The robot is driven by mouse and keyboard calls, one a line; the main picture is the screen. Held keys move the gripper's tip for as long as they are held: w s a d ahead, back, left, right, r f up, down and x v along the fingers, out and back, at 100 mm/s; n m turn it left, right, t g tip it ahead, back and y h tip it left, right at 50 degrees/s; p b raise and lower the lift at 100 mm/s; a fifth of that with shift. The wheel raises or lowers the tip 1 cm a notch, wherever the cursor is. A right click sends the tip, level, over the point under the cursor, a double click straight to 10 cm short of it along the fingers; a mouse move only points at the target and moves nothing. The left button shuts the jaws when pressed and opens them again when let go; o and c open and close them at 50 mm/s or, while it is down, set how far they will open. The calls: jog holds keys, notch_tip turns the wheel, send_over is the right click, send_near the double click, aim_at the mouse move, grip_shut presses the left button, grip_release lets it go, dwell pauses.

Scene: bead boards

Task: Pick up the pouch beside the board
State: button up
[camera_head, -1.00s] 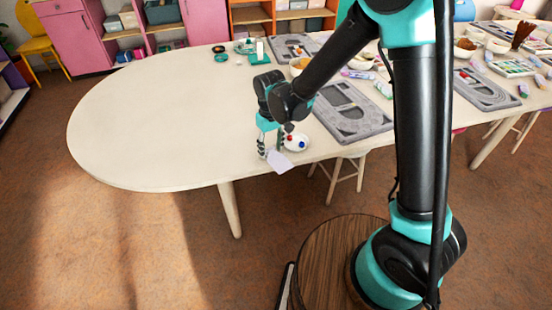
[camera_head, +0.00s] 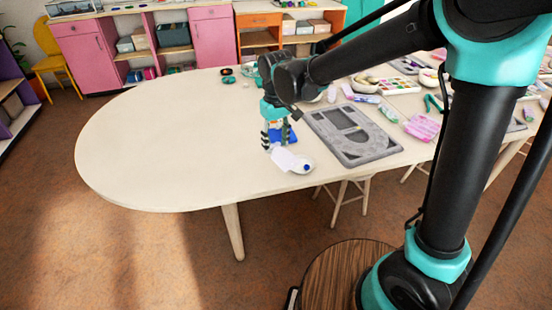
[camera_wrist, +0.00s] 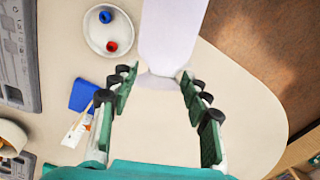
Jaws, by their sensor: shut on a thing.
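A pale lavender-white pouch (camera_wrist: 172,38) hangs between my fingers and reaches out to the top edge of the wrist view. In the head view the pouch (camera_head: 284,159) shows below my gripper, over the table near the front edge. My gripper (camera_head: 277,146) is shut on one end of it; the two fingers (camera_wrist: 157,84) stay apart by the pouch's width. The grey bead board (camera_head: 362,146) lies to the right of my gripper. A part of the board (camera_wrist: 18,50) also shows at the left of the wrist view.
A white dish (camera_wrist: 93,43) with a blue and a red bead stands close to the pouch. A blue item (camera_wrist: 84,96) and a small white-orange packet (camera_wrist: 75,130) lie near my fingers. Other craft things crowd the right side. The table's left part (camera_head: 160,150) is clear.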

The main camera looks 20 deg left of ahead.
aim_at(276, 146)
notch_tip(276, 146, up, 6)
jog(key=shift+r, duration=0.15)
grip_shut()
jog(key=shift+r, duration=0.55)
jog(key=c, duration=0.8)
grip_release()
jog(key=o, duration=1.8)
jog(key=shift+o, duration=0.2)
